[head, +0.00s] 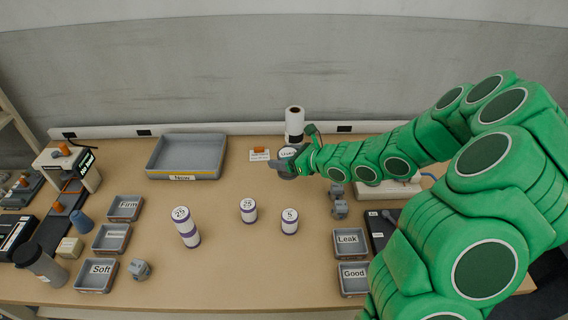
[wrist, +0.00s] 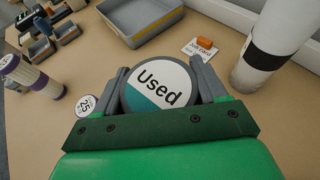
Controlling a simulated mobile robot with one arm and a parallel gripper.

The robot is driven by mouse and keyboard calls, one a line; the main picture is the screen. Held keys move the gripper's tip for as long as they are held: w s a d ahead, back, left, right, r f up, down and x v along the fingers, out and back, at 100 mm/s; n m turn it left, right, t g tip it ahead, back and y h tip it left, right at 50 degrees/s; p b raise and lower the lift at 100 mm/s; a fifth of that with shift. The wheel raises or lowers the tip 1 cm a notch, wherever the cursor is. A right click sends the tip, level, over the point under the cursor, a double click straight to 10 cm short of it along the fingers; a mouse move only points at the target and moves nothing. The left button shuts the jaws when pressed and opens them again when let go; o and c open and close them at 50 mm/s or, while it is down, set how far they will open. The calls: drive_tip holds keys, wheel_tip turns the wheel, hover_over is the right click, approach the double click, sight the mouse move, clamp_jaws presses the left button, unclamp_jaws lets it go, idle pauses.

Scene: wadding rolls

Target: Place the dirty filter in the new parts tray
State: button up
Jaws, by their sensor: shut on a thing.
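My gripper (head: 283,166) is shut on a round filter, with one finger on each side of it. In the wrist view my gripper (wrist: 158,78) frames the filter's top (wrist: 157,86), a white and teal disc that reads "Used". The head view shows only part of the filter (head: 288,152), because my gripper covers the rest. I cannot tell whether it touches the table. The grey tray labelled "New" (head: 182,178) lies to the left of my gripper and looks empty. Part of it shows at the top of the wrist view (wrist: 122,37).
A white roll (head: 294,121) stands just behind the filter, beside a card with an orange block (head: 259,153). Several white and purple cylinders, one marked 25 (head: 248,210), stand in front. Small trays "Firm" (head: 127,205) and "Leak" (head: 350,240) lie left and right. The table between filter and tray is mostly clear.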

drive_tip(key=shift+r, duration=0.3)
drive_tip(key=shift+a+r, duration=0.1)
drive_tip(key=shift+a, duration=0.15)
drive_tip(key=a+r+n+g+y, duration=0.1)
drive_tip(key=a+r+n+g, duration=0.2)
drive_tip(key=a, duration=2.2)
hover_over(193, 164)
drive_tip(key=shift+t, duration=0.3)
drive_tip(key=shift+f, duration=4.5)
drive_tip(key=shift+f, duration=0.4)
drive_tip(key=shift+f+m, duration=0.3)
drive_tip(key=shift+f, duration=1.05)
